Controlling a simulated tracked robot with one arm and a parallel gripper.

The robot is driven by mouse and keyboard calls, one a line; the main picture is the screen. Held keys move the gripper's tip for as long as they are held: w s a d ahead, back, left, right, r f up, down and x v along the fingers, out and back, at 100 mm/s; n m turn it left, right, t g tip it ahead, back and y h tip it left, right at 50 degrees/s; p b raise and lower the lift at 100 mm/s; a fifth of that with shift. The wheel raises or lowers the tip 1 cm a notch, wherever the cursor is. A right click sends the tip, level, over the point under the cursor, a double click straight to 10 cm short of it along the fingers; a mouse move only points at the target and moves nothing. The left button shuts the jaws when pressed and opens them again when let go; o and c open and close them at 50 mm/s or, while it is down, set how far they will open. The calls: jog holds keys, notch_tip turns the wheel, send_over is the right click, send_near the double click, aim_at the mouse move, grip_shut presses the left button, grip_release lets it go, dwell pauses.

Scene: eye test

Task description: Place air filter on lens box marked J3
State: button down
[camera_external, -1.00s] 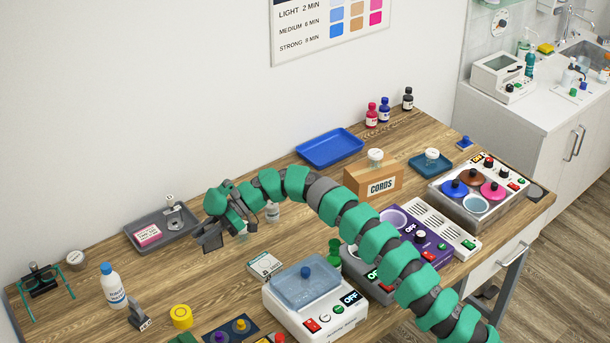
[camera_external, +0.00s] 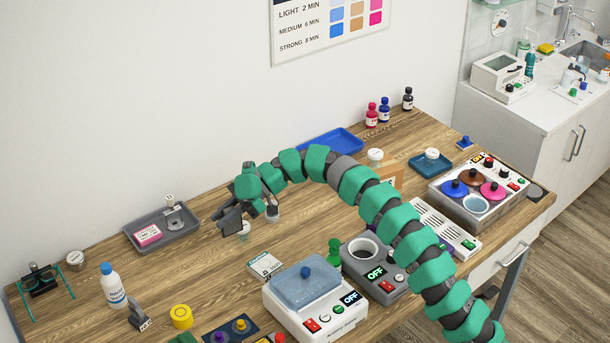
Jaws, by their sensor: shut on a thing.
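My gripper (camera_external: 238,226) is over the left-middle of the wooden bench, behind the flat white-and-green box. It is shut on a small pale thing (camera_external: 244,231), mostly hidden by the jaws; I cannot tell whether this is the air filter. The white-and-green box (camera_external: 265,265) lies flat on the bench, a little right of and nearer than my gripper. Its print is too small to read. A pink-and-white box (camera_external: 149,235) lies in a grey tray (camera_external: 178,241) to the left. I cannot read a J3 mark on any box.
A white device with a blue lid (camera_external: 306,274) and a grey device with a round cup (camera_external: 364,252) stand at the front. A green bottle (camera_external: 334,254) stands between them. A white bottle (camera_external: 111,286) is at left. Bare bench lies between the grey tray and white-and-green box.

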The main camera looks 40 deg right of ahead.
jog(key=s+d+r+n+g+p, duration=0.1)
jog(key=s+d+r, duration=0.1)
jog(key=s+d, duration=0.4)
jog(key=b, duration=0.1)
send_over(258, 267)
notch_tip(258, 267, down, 10)
jog(key=shift+d+f, duration=0.1)
jog(key=shift+f, duration=0.05)
jog(key=shift+f+b, duration=0.15)
jog(key=shift+b, duration=0.2)
jog(key=c, duration=1.3)
grip_release()
jog(key=shift+r+p, duration=0.25)
jog(key=shift+p, duration=0.15)
jog(key=v, duration=1.2)
jog(key=shift+p, duration=0.3)
